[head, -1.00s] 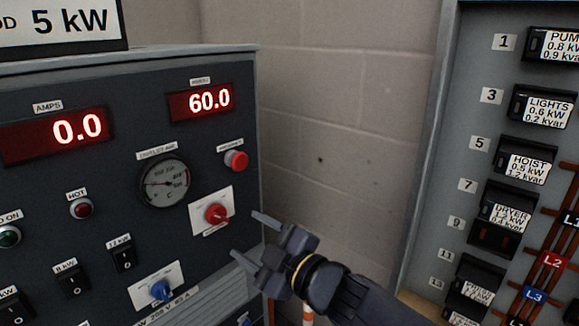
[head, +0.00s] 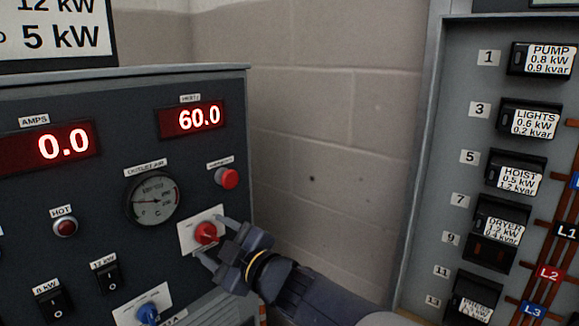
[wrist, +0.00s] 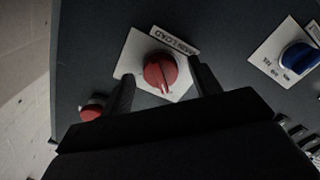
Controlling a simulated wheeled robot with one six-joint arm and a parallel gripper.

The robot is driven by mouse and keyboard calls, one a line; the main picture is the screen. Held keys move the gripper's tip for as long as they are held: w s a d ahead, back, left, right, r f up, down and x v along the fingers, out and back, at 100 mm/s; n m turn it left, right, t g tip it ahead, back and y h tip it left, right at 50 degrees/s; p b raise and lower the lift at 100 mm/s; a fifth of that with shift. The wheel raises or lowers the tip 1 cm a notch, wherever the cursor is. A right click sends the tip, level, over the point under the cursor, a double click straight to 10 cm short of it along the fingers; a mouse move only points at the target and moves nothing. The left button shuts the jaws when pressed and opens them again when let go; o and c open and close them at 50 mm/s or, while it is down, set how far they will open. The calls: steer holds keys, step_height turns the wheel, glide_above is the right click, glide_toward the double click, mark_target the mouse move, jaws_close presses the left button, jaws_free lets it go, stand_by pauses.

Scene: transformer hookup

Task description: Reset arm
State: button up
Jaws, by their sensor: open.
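My gripper (head: 212,240) is open at the right side of the dark control panel (head: 85,180). Its two fingers stand above and below the red rotary knob (head: 206,233) on a white plate. In the wrist view the red knob (wrist: 160,71) lies between the two fingertips (wrist: 162,85), with a gap to each finger. The label by it in the wrist view seems to read "MAIN LOAD". I cannot tell whether the fingers touch the plate.
A red push button (head: 227,178) sits just above my gripper. A blue knob (head: 148,313) is below left, with black rocker switches (head: 108,277) beside it. A grey breaker panel (head: 462,150) stands at the right. Bare wall (head: 335,130) lies between the panels.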

steer(key=p+v, duration=0.3)
steer(key=v, duration=0.8)
steer(key=b+x, duration=0.3)
steer(key=x, duration=0.8)
steer(key=shift+a+f, duration=0.1)
steer(key=shift+w+r+m+p, duration=0.1)
steer(key=shift+r+m+p, duration=0.15)
steer(key=shift+m+p, duration=0.2)
steer(key=shift+r+m+p, duration=0.1)
steer(key=shift+m+p, duration=0.25)
steer(key=shift+m, duration=0.2)
steer(key=m+p, duration=0.4)
steer(key=m, duration=0.2)
steer(key=shift+m+p, duration=0.3)
steer(key=m+p, duration=0.4)
steer(key=m, duration=0.1)
steer(key=shift+s, duration=0.2)
steer(key=m+p, duration=0.4)
steer(key=shift+a+m, duration=0.1)
steer(key=shift+m, duration=0.2)
steer(key=shift+v, duration=1.15)
